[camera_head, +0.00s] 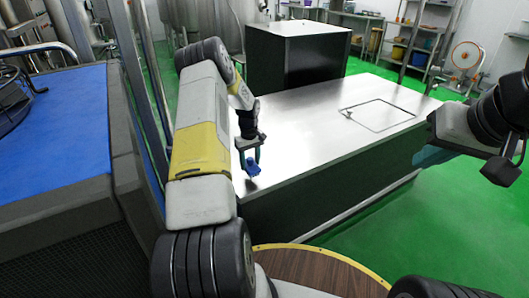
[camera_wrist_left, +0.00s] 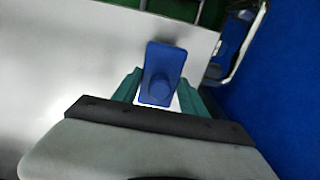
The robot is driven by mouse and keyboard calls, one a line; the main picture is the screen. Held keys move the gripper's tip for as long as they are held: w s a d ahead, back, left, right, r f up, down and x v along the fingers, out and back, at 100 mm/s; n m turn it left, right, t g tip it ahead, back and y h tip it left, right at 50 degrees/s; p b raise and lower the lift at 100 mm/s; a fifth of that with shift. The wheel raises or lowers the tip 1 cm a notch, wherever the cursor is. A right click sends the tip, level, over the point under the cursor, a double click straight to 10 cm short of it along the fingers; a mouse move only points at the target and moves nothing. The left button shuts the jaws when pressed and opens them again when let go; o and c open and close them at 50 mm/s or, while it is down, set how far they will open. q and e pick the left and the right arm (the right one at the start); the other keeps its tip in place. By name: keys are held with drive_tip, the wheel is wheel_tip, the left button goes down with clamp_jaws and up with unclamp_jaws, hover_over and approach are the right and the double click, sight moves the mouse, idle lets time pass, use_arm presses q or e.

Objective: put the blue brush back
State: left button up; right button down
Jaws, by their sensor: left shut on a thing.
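My left gripper (camera_head: 249,158) is shut on the blue brush (camera_head: 252,168), near the left end of the metal table in the head view. In the left wrist view the brush (camera_wrist_left: 158,75) is a blue block with a round knob, held between the teal fingers of the left gripper (camera_wrist_left: 158,95). I cannot tell whether the brush touches the tabletop. My right gripper (camera_head: 431,156) shows only in part at the right of the head view, as a teal patch under the grey wrist. Its fingertips are not clear.
The metal table (camera_head: 310,120) is mostly bare, with a square outlined panel (camera_head: 380,115) and a small fitting on it. A dark cabinet (camera_head: 297,57) stands behind. A blue-topped unit (camera_head: 60,125) is at the left. A round wooden top (camera_head: 310,272) is in front.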

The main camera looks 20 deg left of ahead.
sight(250, 157)
use_arm(q)
drive_tip(key=w, duration=0.1)
drive_tip(key=w+a, duration=0.1)
drive_tip(key=w, duration=0.1)
drive_tip(key=shift+w+f, duration=0.1)
drive_tip(key=shift+f, duration=0.05)
drive_tip(key=shift+w+a+f, duration=0.1)
drive_tip(key=shift+w+f, duration=0.05)
drive_tip(key=shift+f, duration=0.05)
wheel_tip(250, 157, down, 3)
drive_tip(key=shift+f, duration=0.1)
drive_tip(key=o, duration=1.4)
drive_tip(key=shift+o, duration=0.2)
